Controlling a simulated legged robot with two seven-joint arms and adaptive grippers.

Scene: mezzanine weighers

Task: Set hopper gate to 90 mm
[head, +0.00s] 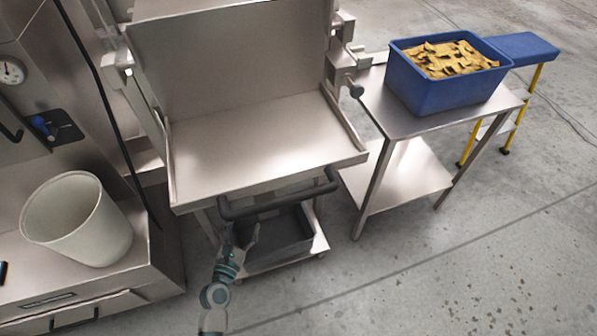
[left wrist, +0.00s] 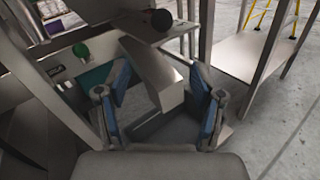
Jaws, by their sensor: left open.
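The steel hopper (head: 262,135) with its wide sloped tray stands in the middle of the head view. A dark bar handle (head: 280,198) runs across below the tray's front lip. My left gripper (head: 247,235) is below that handle, over a dark bin. In the left wrist view its two blue-padded fingers (left wrist: 160,76) are spread apart. A metal bar (left wrist: 152,75) shows between and beyond them; I cannot tell its distance. A black round knob (left wrist: 162,20) is above it. No gate scale is readable. My right gripper is not in view.
A dark bin (head: 278,238) sits on a low shelf under the hopper. A blue crate of yellow-brown pieces (head: 420,92) stands on a steel table at right. A blue-topped step (head: 522,48) is behind it. A white bucket (head: 78,220) is at left. The front-right floor is clear.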

